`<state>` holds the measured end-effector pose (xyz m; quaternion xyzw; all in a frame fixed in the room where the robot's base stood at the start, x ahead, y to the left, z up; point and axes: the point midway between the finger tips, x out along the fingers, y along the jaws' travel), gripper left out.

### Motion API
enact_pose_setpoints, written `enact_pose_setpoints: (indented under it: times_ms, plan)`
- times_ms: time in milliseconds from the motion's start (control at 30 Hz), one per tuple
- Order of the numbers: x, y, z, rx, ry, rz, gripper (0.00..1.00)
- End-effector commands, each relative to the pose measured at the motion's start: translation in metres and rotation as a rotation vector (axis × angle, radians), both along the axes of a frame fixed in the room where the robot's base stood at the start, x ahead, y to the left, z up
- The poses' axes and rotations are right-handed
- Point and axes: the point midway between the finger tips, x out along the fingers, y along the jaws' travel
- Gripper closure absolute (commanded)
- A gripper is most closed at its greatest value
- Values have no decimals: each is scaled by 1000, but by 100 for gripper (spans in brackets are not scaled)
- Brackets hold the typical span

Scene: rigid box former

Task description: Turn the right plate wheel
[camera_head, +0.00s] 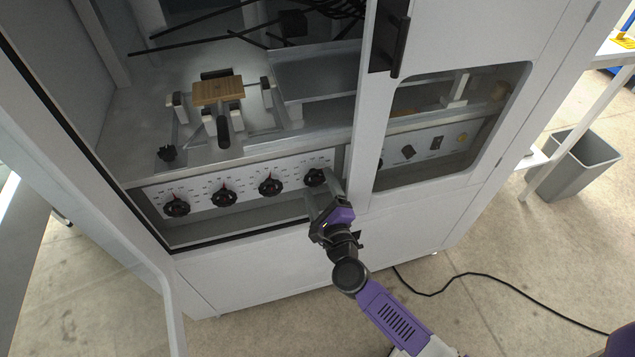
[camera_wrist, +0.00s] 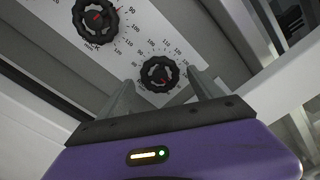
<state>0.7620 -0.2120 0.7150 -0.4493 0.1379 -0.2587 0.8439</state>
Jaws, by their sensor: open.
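A row of several black hand wheels sits on the white dial panel (camera_head: 245,188) of the machine. The rightmost wheel in the open bay (camera_head: 315,177) is just beyond my gripper (camera_head: 322,190) in the head view, partly covered by it. In the wrist view this wheel (camera_wrist: 158,74) has a red mark and printed numbers around it. It appears between my two open fingers, one to each side. I cannot tell whether the fingers touch it. The neighbouring wheel (camera_head: 270,184) is to the left, also at the upper left of the wrist view (camera_wrist: 97,18).
A white cabinet post (camera_head: 362,120) stands close right of my gripper. A windowed door (camera_head: 450,125) with a black handle (camera_head: 389,45) is beyond it. A wooden block (camera_head: 218,91) sits inside above the panel. A grey bin (camera_head: 580,165) stands right.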

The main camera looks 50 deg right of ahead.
Motion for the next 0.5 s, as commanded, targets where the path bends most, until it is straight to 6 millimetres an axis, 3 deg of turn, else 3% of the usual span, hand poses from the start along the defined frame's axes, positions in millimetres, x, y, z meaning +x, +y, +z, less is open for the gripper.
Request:
enact_pose_setpoints:
  times_ms: [200,500]
  plan:
    - [15,-10,0,-2,1,0,25]
    - [17,-11,0,-2,2,1,27]
